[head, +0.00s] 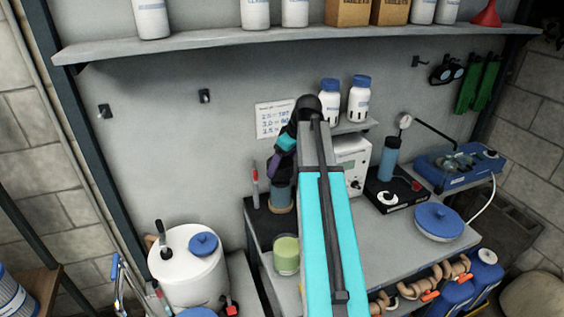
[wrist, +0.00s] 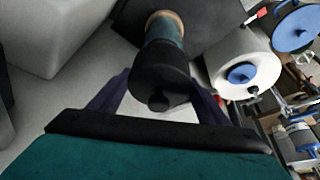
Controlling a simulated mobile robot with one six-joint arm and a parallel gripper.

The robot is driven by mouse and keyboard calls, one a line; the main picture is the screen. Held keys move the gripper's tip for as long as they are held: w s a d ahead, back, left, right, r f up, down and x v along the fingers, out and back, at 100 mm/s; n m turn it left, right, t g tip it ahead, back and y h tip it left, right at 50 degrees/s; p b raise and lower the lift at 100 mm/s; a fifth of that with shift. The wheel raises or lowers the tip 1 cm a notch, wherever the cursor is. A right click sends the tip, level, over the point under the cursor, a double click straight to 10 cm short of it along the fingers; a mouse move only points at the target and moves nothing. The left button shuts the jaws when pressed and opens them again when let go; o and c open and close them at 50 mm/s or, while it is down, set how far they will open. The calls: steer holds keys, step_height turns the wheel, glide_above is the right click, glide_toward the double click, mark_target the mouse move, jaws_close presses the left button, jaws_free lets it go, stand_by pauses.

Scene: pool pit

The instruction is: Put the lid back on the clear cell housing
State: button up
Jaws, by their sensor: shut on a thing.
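My gripper (head: 279,170) reaches down over the left part of the bench. Its purple fingers are on either side of a black knobbed lid (wrist: 158,80) and are shut on it. Directly beyond the lid in the wrist view is the blue-tinted clear cell housing (wrist: 166,43), with a tan ring at its far end. In the head view the housing (head: 282,198) stands upright on a dark base beneath my gripper. The lid is in line with the housing's top. I cannot tell whether it is seated or slightly above, as the lid hides the rim.
A red-capped marker (head: 256,187) stands left of the housing, and a green-filled beaker (head: 286,255) stands in front. A white tank (head: 190,272) is at the left. A white instrument box (head: 352,158) is to the right. A shelf (head: 300,40) overhangs the back.

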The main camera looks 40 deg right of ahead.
steer(key=shift+f+b, duration=0.45)
steer(key=shift+f, duration=0.75)
steer(key=shift+f, duration=0.15)
stand_by(2.3)
steer(key=o, duration=1.3)
steer(key=shift+o, duration=0.2)
steer(key=shift+r+p, duration=2.15)
steer(key=shift+r, duration=1.4)
steer(key=shift+c, duration=0.3)
jaws_close()
